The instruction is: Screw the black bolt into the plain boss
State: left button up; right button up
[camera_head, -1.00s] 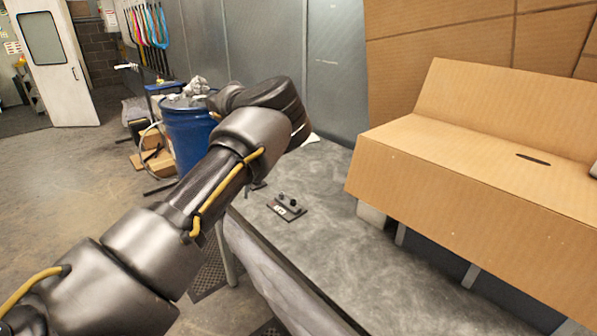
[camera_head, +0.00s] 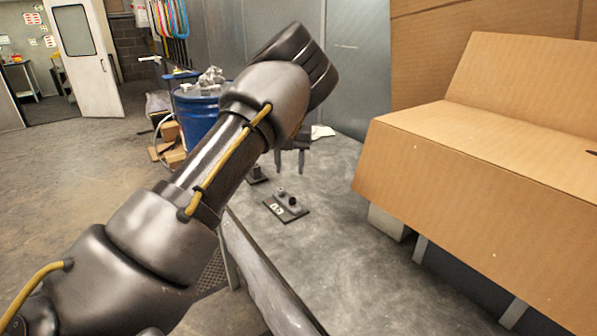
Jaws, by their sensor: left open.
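A small dark plate (camera_head: 298,213) with white markings lies on the grey table. Two short upright pieces stand on it: a greyish one (camera_head: 281,191) and a black one (camera_head: 292,200). They are too small to tell which is the plain boss. A small dark block (camera_head: 257,178) with an upright part sits behind and left of the plate, partly beside my arm. I cannot tell whether the black bolt is there. My right gripper is not in view.
A large cardboard box (camera_head: 450,190) stands on supports at the table's right. A blue drum (camera_head: 196,118) is behind my left arm. A white scrap (camera_head: 321,132) lies at the table's back. The grey table (camera_head: 345,235) is clear around the plate.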

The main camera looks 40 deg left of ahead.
aim_at(292, 200)
pick_arm(q)
notch_tip(292, 200, down, 10)
jog(key=shift+w+d+r, duration=0.1)
jog(key=shift+w+r, duration=0.05)
jog(key=shift+r, duration=0.05)
jog(key=shift+f+p, duration=0.3)
jog(key=shift+f, duration=0.5)
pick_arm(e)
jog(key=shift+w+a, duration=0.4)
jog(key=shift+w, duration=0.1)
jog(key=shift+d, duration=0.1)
